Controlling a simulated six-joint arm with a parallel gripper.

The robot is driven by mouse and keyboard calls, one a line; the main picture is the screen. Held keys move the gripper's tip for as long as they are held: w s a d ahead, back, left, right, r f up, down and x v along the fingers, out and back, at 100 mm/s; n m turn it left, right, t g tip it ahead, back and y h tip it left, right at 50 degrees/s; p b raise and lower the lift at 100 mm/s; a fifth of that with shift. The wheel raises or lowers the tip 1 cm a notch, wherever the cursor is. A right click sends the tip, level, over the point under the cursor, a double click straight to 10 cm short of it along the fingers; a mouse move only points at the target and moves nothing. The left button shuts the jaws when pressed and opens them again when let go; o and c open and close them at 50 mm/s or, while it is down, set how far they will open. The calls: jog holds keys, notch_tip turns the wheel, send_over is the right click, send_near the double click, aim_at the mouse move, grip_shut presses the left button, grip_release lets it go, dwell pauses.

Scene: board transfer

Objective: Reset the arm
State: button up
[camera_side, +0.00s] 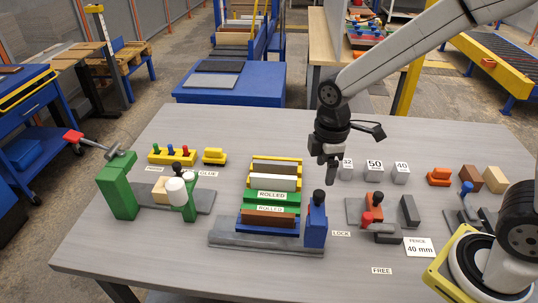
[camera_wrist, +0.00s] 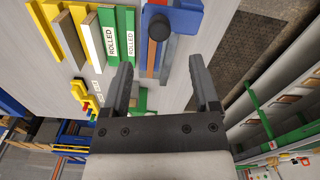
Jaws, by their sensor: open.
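My gripper (camera_side: 331,170) hangs above the middle of the grey table (camera_side: 250,128), just right of the board rack and left of the white number blocks. In the wrist view its two dark fingers (camera_wrist: 163,90) stand apart with nothing between them. In the wrist view the boards (camera_wrist: 110,45) lie at the upper left, beside the blue block (camera_wrist: 185,22).
A green clamp (camera_side: 118,192) with a red handle stands at the left. White blocks (camera_side: 375,170) marked 50 and 40 stand at the back right. A red and grey fixture (camera_side: 372,204) is right of the rack. The front table area near the FREE label (camera_side: 382,271) is clear.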

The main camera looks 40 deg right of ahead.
jog(key=s+d+f+m+t, duration=0.2)
jog(key=s+d+m, duration=0.3)
jog(key=m, duration=0.7)
jog(key=shift+s+t, duration=0.3)
jog(key=shift+s, duration=0.25)
